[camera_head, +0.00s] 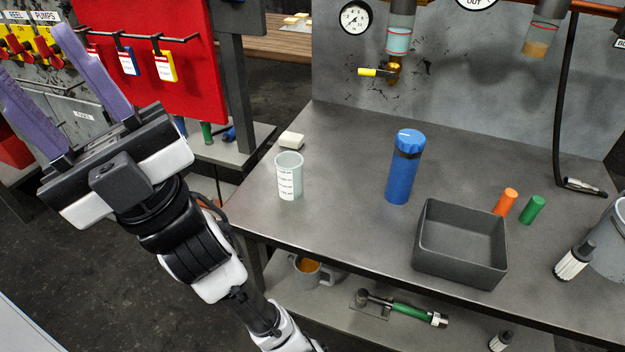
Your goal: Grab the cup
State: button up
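A pale, translucent cup (289,177) with a white label of dark marks stands upright on the left part of the grey workbench (340,230). A grey mug (312,272) with orange-brown contents stands on the shelf below the bench top. My gripper (52,62) is at the upper left, apart from both and to the left of the bench. Its two purple fingers are spread wide with nothing between them.
A white block (291,140) lies behind the cup. A blue bottle (403,170) and a dark open bin (460,243) stand to the right. Orange (505,202) and green (532,209) cylinders are beyond the bin. The bench between cup and bottle is clear.

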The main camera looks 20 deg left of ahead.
aim_at(289, 165)
jog(key=j+z, duration=0.4)
jog(key=k+j+z, duration=0.2)
jog(key=z, duration=0.2)
jog(key=k+j+z, duration=0.1)
jog(key=j, duration=0.25)
jog(key=k+j+z, duration=0.2)
jog(key=k+j, duration=0.15)
jog(key=j, duration=0.25)
jog(key=k+j, duration=0.55)
jog(key=j, duration=1.3)
jog(key=i+j, duration=0.85)
